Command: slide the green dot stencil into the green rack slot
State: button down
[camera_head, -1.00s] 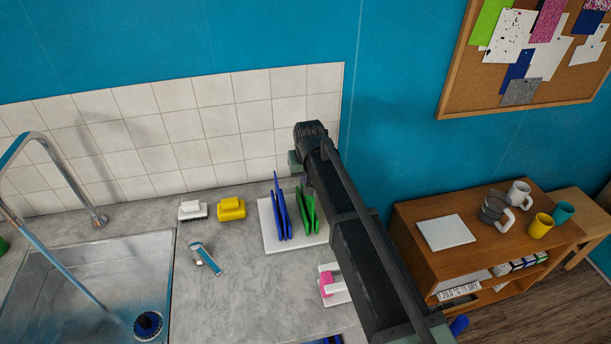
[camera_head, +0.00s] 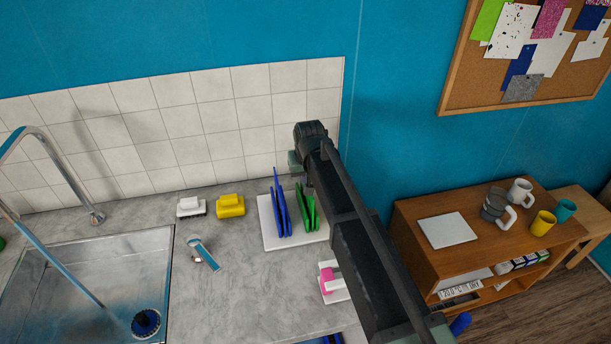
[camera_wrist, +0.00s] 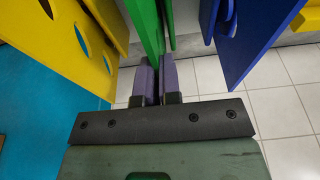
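In the wrist view my gripper (camera_wrist: 157,82) has its two purple-grey fingers close together on the lower edge of a green sheet, the green stencil (camera_wrist: 148,25). The sheet stands nearly upright and edge-on, so its dots do not show. In the head view green sheets (camera_head: 307,212) stand at the right of a white rack base (camera_head: 266,232), beside blue sheets (camera_head: 280,212). My arm hides the fingertips and part of the rack there. I cannot tell which slot is the green one or whether the stencil is inside it.
In the wrist view a yellow holed sheet (camera_wrist: 70,45) is close at left and a blue sheet (camera_wrist: 250,35) at right. The head view shows a white brush (camera_head: 191,207), yellow brush (camera_head: 230,206), a scraper (camera_head: 204,254) and the sink (camera_head: 120,280). The tiled wall (camera_head: 150,130) is behind.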

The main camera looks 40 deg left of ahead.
jog(key=shift+f, duration=0.15)
jog(key=c, duration=1.2)
grip_release()
jog(key=shift+c, duration=0.2)
jog(key=p+v, duration=0.8)
jog(key=shift+s+d, duration=0.1)
